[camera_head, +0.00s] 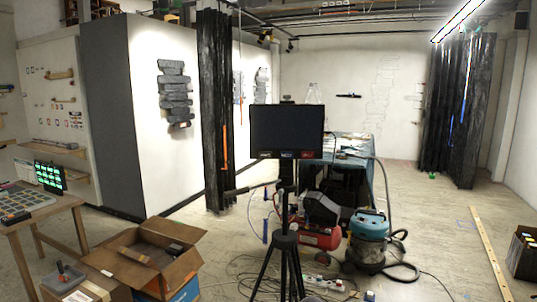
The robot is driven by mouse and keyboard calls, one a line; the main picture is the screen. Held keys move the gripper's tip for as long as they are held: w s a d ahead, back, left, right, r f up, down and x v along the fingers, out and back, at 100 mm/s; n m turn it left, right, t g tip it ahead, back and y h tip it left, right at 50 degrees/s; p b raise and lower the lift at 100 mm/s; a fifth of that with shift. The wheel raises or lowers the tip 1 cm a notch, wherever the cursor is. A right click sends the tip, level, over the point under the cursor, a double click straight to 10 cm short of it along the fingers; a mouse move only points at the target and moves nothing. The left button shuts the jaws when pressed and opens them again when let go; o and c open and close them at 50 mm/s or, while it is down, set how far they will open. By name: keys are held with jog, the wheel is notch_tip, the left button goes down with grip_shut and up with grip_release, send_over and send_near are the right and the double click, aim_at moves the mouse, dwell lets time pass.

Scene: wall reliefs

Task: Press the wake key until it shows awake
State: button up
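A black monitor (287,129) stands on a black tripod (286,240) in the middle of the head view. Its screen is dark and shows no readable picture. No awake sign can be made out. My gripper is not in view.
A wooden table (62,205) at left holds a lit green display (49,176). An open cardboard box (190,262) stands front left. A red compressor (318,236), a blue vacuum (369,225) and loose cables (320,280) lie around the tripod. The right floor is mostly clear beside a long plank (489,252).

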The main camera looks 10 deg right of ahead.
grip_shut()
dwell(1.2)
